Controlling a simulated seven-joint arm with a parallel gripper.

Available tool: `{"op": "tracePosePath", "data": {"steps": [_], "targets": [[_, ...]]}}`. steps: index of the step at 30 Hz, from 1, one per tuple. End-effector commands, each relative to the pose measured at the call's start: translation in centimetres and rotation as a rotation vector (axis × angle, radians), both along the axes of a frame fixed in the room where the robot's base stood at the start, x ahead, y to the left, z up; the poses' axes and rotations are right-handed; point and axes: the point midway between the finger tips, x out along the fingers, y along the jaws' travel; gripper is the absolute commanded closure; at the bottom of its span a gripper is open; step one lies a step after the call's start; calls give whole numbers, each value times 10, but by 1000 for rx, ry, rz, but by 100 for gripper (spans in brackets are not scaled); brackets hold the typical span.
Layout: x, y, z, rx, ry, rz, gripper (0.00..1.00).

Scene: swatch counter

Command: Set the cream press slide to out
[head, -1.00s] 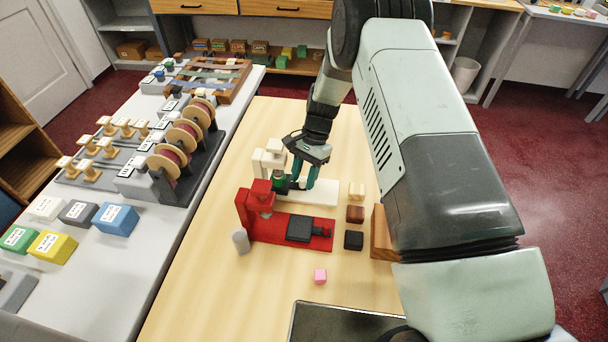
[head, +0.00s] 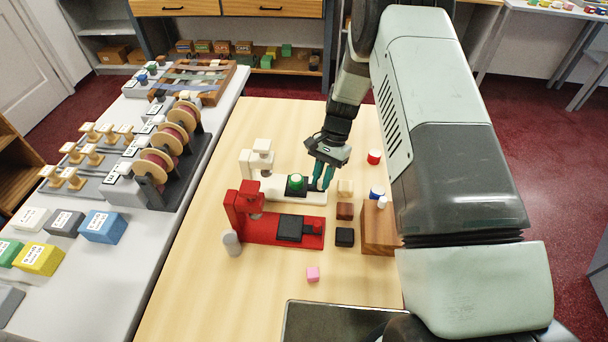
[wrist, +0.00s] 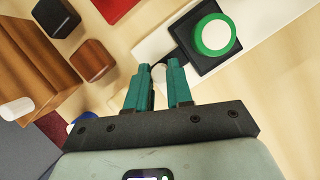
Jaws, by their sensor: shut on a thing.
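The cream press (head: 258,162) stands behind the red press on the wooden table. Its slide is a black plate (wrist: 178,58) carrying a green round piece with a white top (head: 296,182); this also shows in the wrist view (wrist: 215,36). The plate sits clear of the press head, toward the right end of the cream base (head: 308,198). My gripper (wrist: 158,72) is at the slide's right end, its teal fingers shut on the small pale slide handle. The fingers partly hide the handle.
The red press (head: 265,232) stands just in front, its black slide (head: 290,228) toward its right end. Cream (head: 345,188), brown (head: 344,210) and black (head: 344,236) blocks lie to the right, beside a wooden block (head: 378,232). A grey cylinder (head: 231,242) stands front left.

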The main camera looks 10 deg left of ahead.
Motion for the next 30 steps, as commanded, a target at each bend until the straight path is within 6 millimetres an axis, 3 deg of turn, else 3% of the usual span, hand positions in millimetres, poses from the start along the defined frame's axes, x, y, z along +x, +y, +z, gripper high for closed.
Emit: {"op": "tracePosePath", "data": {"steps": [10,11,15,25,30], "targets": [[0,-8,1,-4,-1,1,100],[0,-8,1,-4,-1,0,76],[0,-7,0,-3,-2,0,55],[1,-5,2,-1,-2,1,54],[9,-8,21,0,-5,0,54]]}}
